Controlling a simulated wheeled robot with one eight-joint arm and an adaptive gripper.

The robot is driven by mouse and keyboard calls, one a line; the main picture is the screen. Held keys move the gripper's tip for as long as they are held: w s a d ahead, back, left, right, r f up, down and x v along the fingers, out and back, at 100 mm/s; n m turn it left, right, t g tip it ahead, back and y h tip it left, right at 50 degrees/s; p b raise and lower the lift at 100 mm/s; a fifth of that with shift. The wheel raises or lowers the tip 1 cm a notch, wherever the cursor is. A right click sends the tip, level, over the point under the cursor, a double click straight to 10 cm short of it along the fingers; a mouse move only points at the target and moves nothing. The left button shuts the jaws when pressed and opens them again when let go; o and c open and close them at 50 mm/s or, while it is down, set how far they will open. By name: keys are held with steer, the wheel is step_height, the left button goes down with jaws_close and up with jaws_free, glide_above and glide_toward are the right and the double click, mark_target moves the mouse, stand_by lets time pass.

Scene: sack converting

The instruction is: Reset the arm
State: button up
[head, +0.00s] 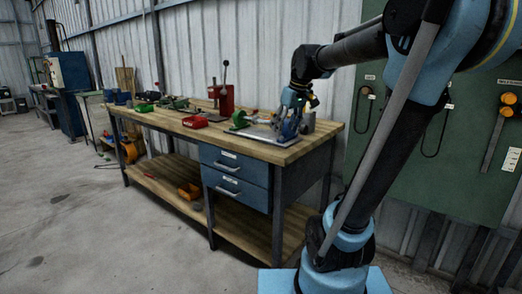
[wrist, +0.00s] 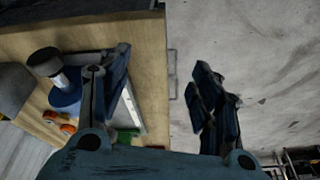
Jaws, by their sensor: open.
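My gripper (wrist: 163,95) is open in the wrist view, its two dark blue fingers spread wide with nothing between them. The left finger is over the workbench top (wrist: 150,60) and the right finger is over the concrete floor (wrist: 260,60).
A blue part with a dark round top (wrist: 62,92) and orange pieces (wrist: 58,121) lie left of my gripper. A green wall panel (head: 455,150) is at right. The floor in front is clear.

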steer(key=s+d+f+m+h, duration=0.1)
steer(key=s+d+f+m, duration=0.2)
steer(key=s+f, duration=0.8)
steer(key=s+d+f+m+h, duration=0.1)
steer(key=s+d+f+m, duration=0.2)
steer(key=s+d+f, duration=0.3)
steer(key=s+f, duration=0.5)
steer(key=s, duration=0.1)
steer(key=shift+s+d+f+m, duration=0.25)
steer(key=shift+d+f+m, duration=0.1)
steer(key=shift+f+m, duration=0.05)
steer(key=shift+w+f, duration=0.2)
steer(key=shift+w, duration=0.25)
